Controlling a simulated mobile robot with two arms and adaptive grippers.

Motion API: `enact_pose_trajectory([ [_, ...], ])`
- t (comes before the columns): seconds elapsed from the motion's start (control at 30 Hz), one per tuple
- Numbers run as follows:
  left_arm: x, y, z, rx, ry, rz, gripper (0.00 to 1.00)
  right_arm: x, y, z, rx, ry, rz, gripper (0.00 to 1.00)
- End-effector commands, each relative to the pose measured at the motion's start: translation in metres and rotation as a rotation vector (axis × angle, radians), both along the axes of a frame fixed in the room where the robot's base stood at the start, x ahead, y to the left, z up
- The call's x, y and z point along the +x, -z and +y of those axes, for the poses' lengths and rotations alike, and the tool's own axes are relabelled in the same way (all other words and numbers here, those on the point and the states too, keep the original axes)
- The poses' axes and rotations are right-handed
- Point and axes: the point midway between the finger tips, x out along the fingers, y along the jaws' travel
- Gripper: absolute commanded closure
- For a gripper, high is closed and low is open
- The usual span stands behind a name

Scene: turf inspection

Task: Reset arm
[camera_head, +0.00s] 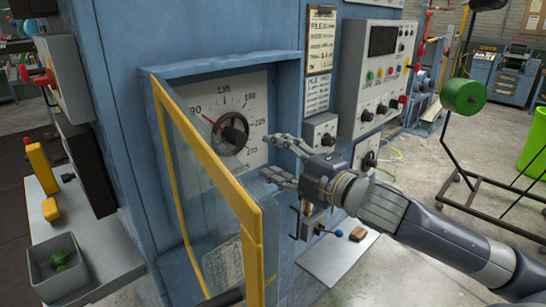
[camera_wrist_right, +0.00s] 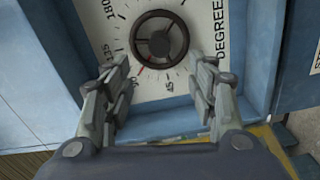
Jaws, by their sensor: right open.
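My left gripper does not show.
A control panel (camera_head: 373,80) with knobs and buttons and a clipboard (camera_head: 319,50) are on the cabinet to the right. A grey bin (camera_head: 62,270) with a green item stands on a ledge at left. A green roll (camera_head: 463,97) on a stand is at right, with open floor around it.

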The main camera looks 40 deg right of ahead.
Motion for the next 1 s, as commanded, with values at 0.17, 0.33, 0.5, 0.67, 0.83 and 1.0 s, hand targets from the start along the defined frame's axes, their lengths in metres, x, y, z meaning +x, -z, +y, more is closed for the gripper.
enact_pose_trajectory([
  [0.17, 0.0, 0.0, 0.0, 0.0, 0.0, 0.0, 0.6, 0.0, 0.0, 0.0, 0.0, 0.0, 0.0, 0.47],
  [0.33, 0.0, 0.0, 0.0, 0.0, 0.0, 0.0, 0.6, 0.002, 0.006, -0.009, 0.014, 0.017, 0.008, 0.47],
  [0.5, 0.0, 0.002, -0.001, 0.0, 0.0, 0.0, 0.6, 0.012, 0.055, -0.071, 0.123, 0.143, 0.065, 0.47],
  [0.67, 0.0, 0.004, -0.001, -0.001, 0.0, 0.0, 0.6, 0.008, 0.148, -0.149, 0.281, 0.319, 0.162, 0.47],
  [0.83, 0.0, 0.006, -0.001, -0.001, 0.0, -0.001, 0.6, -0.017, 0.265, -0.202, 0.434, 0.484, 0.277, 0.47],
  [1.0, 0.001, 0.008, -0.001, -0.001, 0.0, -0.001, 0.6, -0.058, 0.388, -0.221, 0.569, 0.624, 0.406, 0.47],
])
